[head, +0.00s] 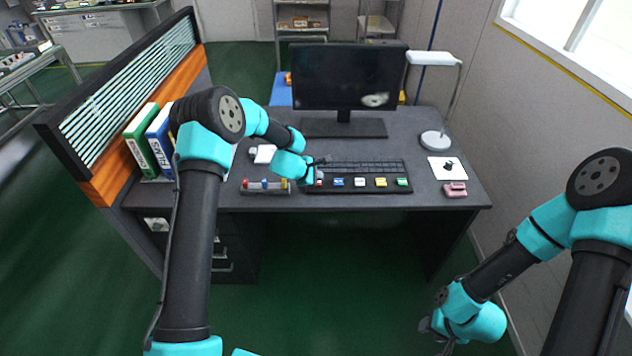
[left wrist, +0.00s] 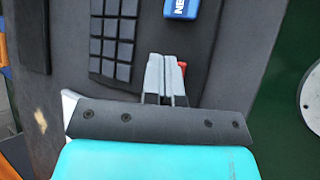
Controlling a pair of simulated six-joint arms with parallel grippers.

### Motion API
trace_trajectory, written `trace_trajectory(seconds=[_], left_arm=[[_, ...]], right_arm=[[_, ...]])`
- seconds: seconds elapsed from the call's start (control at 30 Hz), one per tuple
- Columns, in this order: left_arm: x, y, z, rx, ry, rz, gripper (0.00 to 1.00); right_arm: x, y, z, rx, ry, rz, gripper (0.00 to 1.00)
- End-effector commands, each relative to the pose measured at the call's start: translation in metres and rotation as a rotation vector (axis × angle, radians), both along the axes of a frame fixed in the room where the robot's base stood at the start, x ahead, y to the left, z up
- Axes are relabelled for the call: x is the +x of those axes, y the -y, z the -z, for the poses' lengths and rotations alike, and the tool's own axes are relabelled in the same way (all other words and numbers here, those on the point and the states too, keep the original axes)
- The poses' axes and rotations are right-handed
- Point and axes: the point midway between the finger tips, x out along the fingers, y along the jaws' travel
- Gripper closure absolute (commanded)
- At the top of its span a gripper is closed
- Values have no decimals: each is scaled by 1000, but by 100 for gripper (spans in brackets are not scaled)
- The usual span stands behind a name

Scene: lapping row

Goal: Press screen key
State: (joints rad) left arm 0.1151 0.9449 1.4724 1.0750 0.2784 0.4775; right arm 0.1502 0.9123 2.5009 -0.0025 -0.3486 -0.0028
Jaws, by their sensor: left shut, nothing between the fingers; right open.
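A black keyboard panel (head: 355,190) lies on the desk, with a front row of coloured keys. They include a blue key (head: 338,182), a white key (head: 359,182), a yellow key (head: 381,182) and a green key (head: 402,183). I cannot read which one says screen. My left gripper (head: 320,174) is shut and empty over the panel's left end. In the left wrist view its fingers (left wrist: 166,65) partly cover a red key (left wrist: 183,67); contact cannot be told. The blue key there (left wrist: 181,9) shows "NE". My right gripper (head: 434,330) is open, low in front of the desk.
A monitor (head: 345,75) stands behind the keyboard. A tray with small coloured knobs (head: 265,187) lies to its left. Binders (head: 142,143) stand at the left.

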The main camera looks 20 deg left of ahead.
Motion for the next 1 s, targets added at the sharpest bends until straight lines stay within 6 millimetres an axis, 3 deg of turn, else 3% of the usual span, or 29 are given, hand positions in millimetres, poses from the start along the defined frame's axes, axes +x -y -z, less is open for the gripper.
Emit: trace_trajectory(seconds=[0.5,1.0], left_arm=[[0,0,9,0,0,0,100],[0,0,5,0,0,0,100]], right_arm=[[0,0,0,0,0,0,57],[0,0,0,0,0,0,57]])
